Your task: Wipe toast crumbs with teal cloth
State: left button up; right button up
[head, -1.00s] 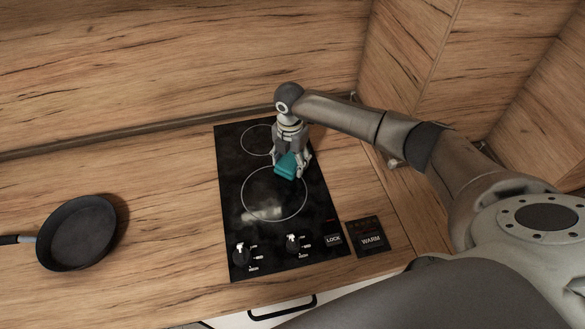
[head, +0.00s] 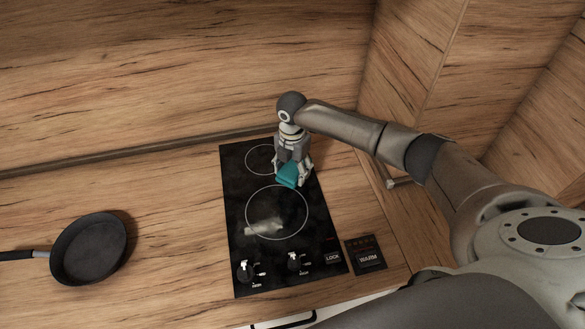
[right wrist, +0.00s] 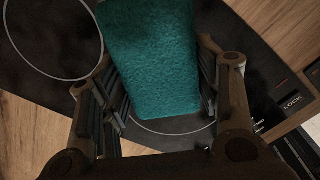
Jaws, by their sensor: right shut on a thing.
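The teal cloth (head: 288,176) is a folded, thick pad held at the black glass cooktop (head: 235,205), between its two ring-marked burners. My right gripper (head: 296,178) is shut on it, and in the right wrist view the cloth (right wrist: 150,55) sits between both fingers. I cannot tell whether the cloth touches the glass. No distinct toast crumbs can be made out; a pale smear (head: 264,227) shows in the front burner ring. My left gripper is not in view.
A black frying pan (head: 88,248) lies on the wooden counter (head: 170,215) at left, its handle pointing left. Two knobs (head: 246,270) stand at the cooktop's front edge, beside LOCK and WARM panels (head: 367,257). The wooden splashback rises behind.

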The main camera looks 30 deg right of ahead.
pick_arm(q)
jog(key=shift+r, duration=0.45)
pick_arm(e)
jog(key=shift+r, duration=0.45)
notch_tip(320, 180, up, 2)
jog(key=shift+r+p, duration=0.1)
jog(key=shift+p, duration=1.1)
jog(key=shift+r+b, duration=0.15)
jog(key=shift+b, duration=0.15)
jog(key=shift+r, duration=0.3)
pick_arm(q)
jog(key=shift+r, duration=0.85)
